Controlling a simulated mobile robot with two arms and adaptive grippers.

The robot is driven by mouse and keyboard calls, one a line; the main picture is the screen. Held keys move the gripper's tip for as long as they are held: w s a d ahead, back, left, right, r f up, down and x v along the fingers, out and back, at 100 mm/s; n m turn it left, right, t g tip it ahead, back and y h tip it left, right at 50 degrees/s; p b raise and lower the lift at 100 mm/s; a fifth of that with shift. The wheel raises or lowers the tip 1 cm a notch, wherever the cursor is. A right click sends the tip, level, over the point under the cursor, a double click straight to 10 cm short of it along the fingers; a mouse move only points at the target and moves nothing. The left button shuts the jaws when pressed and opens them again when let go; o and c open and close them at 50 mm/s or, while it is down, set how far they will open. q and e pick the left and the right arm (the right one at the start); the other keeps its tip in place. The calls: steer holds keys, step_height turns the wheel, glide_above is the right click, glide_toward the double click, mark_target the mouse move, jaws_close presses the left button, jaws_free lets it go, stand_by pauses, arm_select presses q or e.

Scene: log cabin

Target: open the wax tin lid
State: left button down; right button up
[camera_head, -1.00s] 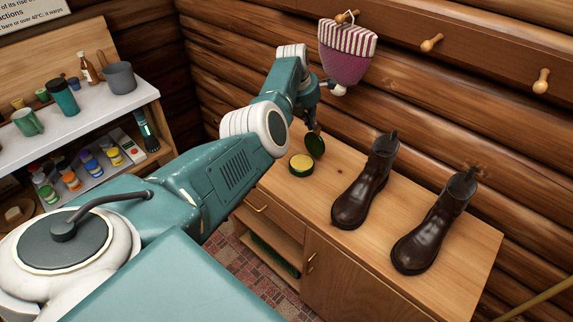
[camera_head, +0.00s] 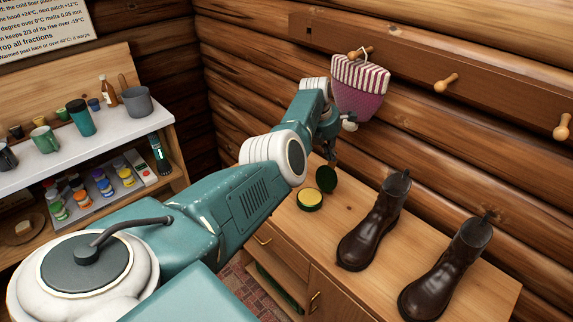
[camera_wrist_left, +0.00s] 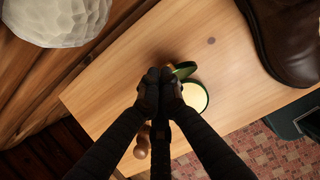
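The wax tin (camera_head: 309,201) stands on the wooden cabinet top, round and dark green with pale yellow wax showing. Its dark green lid (camera_head: 327,180) stands raised at the tin's back edge, open. In the left wrist view the tin (camera_wrist_left: 197,97) and the lid (camera_wrist_left: 184,70) lie just right of my fingertips. My left gripper (camera_head: 331,158) is just above the lid. In the wrist view the left gripper's fingers (camera_wrist_left: 160,76) are together with nothing seen between them; whether they touch the lid I cannot tell. My right gripper is not in view.
Two brown boots (camera_head: 375,222) (camera_head: 447,268) stand on the cabinet (camera_head: 405,218) right of the tin. A knitted hat (camera_head: 359,88) hangs from a wall peg close to my left wrist. A shelf (camera_head: 95,150) with cups and paint jars is at left.

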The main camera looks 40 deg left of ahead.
arm_select(q)
steer(key=shift+r+p, duration=0.8)
steer(key=shift+s+a+r, duration=0.1)
steer(key=shift+r, duration=0.5)
steer(key=v, duration=1)
steer(key=shift+s+r, duration=0.25)
steer(key=shift+r, duration=0.05)
